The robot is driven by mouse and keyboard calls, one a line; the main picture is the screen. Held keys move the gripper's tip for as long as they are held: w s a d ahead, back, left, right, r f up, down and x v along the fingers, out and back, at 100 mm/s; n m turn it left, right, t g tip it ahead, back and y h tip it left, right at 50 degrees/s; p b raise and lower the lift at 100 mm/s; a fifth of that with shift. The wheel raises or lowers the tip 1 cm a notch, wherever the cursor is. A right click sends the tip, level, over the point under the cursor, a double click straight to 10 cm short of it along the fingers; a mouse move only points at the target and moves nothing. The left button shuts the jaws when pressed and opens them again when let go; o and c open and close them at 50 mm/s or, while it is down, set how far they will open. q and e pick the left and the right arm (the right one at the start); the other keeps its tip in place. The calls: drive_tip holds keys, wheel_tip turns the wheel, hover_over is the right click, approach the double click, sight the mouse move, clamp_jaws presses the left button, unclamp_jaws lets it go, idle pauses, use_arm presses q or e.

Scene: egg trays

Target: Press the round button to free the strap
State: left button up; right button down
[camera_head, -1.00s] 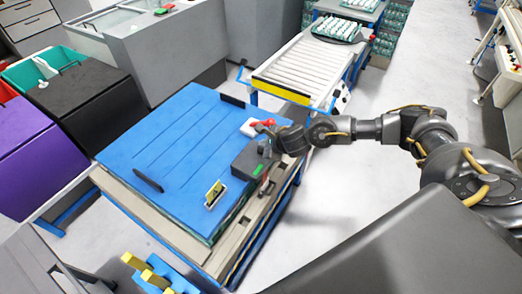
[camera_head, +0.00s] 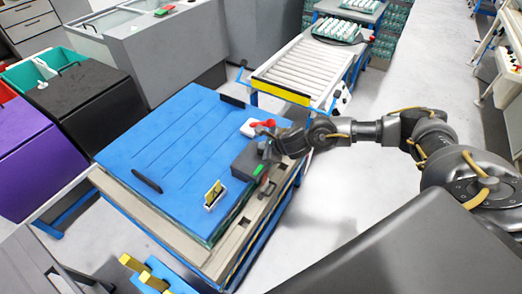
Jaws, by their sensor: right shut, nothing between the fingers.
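A blue board (camera_head: 165,150) lies on a pallet-like table. At its right edge is a dark grey block (camera_head: 244,165) with a green strip (camera_head: 258,169). A white piece (camera_head: 248,131) with a red lever-like part (camera_head: 263,123) is just behind it. My right gripper (camera_head: 266,154) is shut and empty, close over the block's right side; I cannot tell whether it touches. No round button or strap can be made out clearly; the gripper and wrist may hide them.
A roller conveyor (camera_head: 297,70) stands behind, with an egg tray (camera_head: 340,32) at its far end. A white-and-yellow piece (camera_head: 214,196) stands at the board's front edge. Black and purple bins (camera_head: 88,106) are at the left. Open floor (camera_head: 350,215) lies at the right.

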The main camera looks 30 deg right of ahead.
drive_tip(key=shift+f+b, duration=0.4)
drive_tip(key=shift+b, duration=0.05)
idle(0.3)
drive_tip(key=shift+r, duration=0.1)
idle(0.3)
drive_tip(key=shift+r+p, duration=0.6)
drive_tip(key=shift+r, duration=0.3)
drive_tip(key=shift+r, duration=0.1)
drive_tip(key=shift+r+p, duration=1.8)
drive_tip(key=shift+r, duration=0.65)
